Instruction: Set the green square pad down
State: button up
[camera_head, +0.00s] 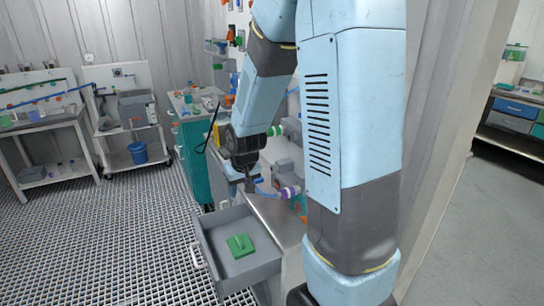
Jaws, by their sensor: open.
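The green square pad (240,246) lies flat on the floor of an open grey drawer (262,268). It has a raised green grip on top. My gripper (250,186) is above and behind the drawer, near the edge of the grey bench. It is small and dark in this view, open, and apart from the pad. Nothing shows between its fingers.
The drawer sticks out from the grey bench (276,222). A purple and white cylinder (289,191) lies on the bench, close to the right of my gripper. A blue bucket (138,153) stands on a cart at the left. The grated floor before the drawer is clear.

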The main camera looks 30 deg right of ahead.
jog(key=s+r+t, duration=0.1)
jog(key=s+r, duration=2)
jog(key=shift+s+a+r+t, duration=0.2)
jog(key=shift+s+a+t, duration=0.05)
jog(key=shift+s+t, duration=0.05)
jog(key=shift+s, duration=0.15)
